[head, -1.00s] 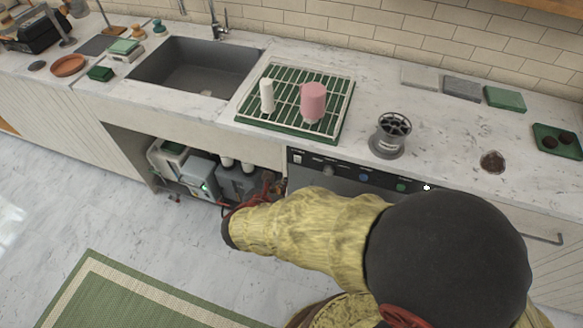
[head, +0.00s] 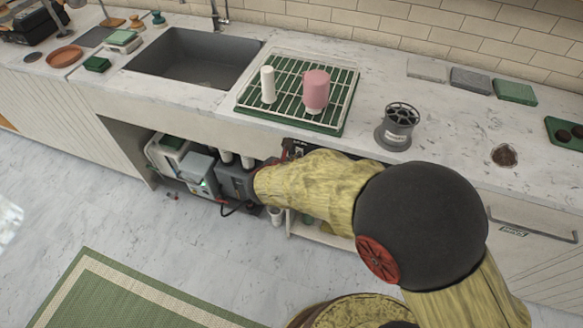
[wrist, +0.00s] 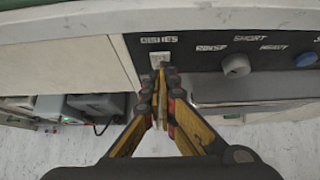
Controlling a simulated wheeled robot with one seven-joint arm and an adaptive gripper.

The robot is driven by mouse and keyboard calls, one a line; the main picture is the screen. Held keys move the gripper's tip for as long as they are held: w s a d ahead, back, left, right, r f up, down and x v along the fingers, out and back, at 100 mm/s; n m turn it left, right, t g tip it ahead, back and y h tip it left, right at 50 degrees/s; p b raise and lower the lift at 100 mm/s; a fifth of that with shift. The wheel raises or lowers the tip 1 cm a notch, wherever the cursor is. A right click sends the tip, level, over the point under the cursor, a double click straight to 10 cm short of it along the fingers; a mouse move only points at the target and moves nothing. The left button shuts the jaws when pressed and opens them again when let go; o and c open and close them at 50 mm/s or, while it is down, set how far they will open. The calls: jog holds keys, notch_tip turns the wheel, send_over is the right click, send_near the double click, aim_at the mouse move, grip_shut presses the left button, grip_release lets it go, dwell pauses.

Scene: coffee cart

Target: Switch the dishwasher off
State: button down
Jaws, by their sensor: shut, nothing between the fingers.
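The dishwasher's dark control panel (wrist: 205,58) fills the upper part of the wrist view. At its left end, under the label "DISHES", is a small white switch (wrist: 158,58). My gripper (wrist: 166,72) is shut and empty, with its fingertips at the lower edge of the switch. I cannot tell whether they touch it, or which way the switch is set. In the head view only the left end of the panel (head: 297,149) shows; my arm hides the rest and most of my gripper.
A grey knob (wrist: 236,66) and a blue button (wrist: 306,60) sit to the right on the panel. Machines (head: 205,175) stand in the open bay to the left.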

jog(key=shift+w+r, duration=0.1)
dwell(0.3)
jog(key=p, duration=0.3)
jog(key=shift+w+d+r+g, duration=0.15)
jog(key=shift+w+r+g, duration=0.05)
jog(key=shift+w+g, duration=0.2)
jog(key=shift+r, duration=0.1)
jog(key=shift+s+r+p, duration=0.1)
jog(key=shift+r+p, duration=0.55)
